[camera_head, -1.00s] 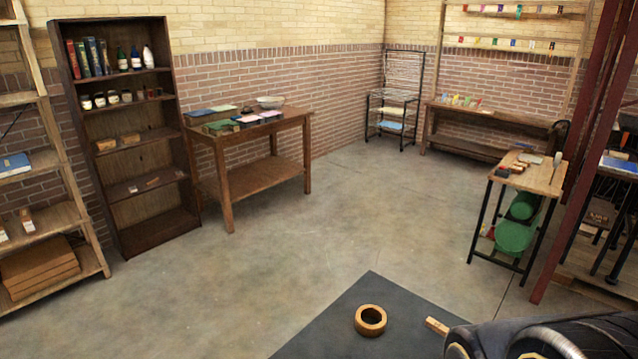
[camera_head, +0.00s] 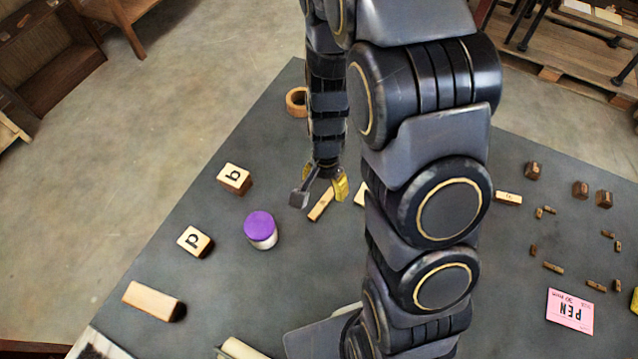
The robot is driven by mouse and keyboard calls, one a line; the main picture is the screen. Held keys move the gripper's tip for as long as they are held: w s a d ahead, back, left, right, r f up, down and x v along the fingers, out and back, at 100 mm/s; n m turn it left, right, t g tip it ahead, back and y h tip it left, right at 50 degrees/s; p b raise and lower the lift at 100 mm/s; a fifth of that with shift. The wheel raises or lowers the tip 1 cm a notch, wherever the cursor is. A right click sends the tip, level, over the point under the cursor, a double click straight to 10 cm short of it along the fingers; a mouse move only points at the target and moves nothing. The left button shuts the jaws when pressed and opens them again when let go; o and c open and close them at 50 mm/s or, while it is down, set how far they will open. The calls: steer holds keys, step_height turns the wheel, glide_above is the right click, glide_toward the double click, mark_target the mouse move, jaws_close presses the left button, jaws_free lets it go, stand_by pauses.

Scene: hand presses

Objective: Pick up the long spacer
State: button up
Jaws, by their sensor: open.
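Several small wooden pieces lie on the dark mat (camera_head: 215,285), and I cannot tell for sure which is the long spacer. One slim wooden bar (camera_head: 320,205) lies just below my gripper (camera_head: 320,193). My gripper is open, pointing down, with one grey and one yellow-tipped finger on either side of the bar's upper end in the picture; I cannot tell its height above it. Another light wooden piece (camera_head: 360,194) is partly hidden behind my arm. Another slim wooden bar (camera_head: 508,198) lies right of my arm.
A wooden ring (camera_head: 297,102) lies beyond. A larger wooden block (camera_head: 152,301) lies lower left. Small type pieces and a pink card (camera_head: 570,311) lie at right. My arm hides the mat's middle.

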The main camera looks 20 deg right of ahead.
mark_target(323, 202)
steer(key=shift+w+d+f, duration=0.1)
steer(key=shift+f, duration=0.6)
steer(key=shift+w+a+f, duration=0.1)
steer(key=shift+f, duration=1.7)
steer(key=shift+a+f, duration=0.1)
steer(key=shift+f, duration=1.65)
jaws_close()
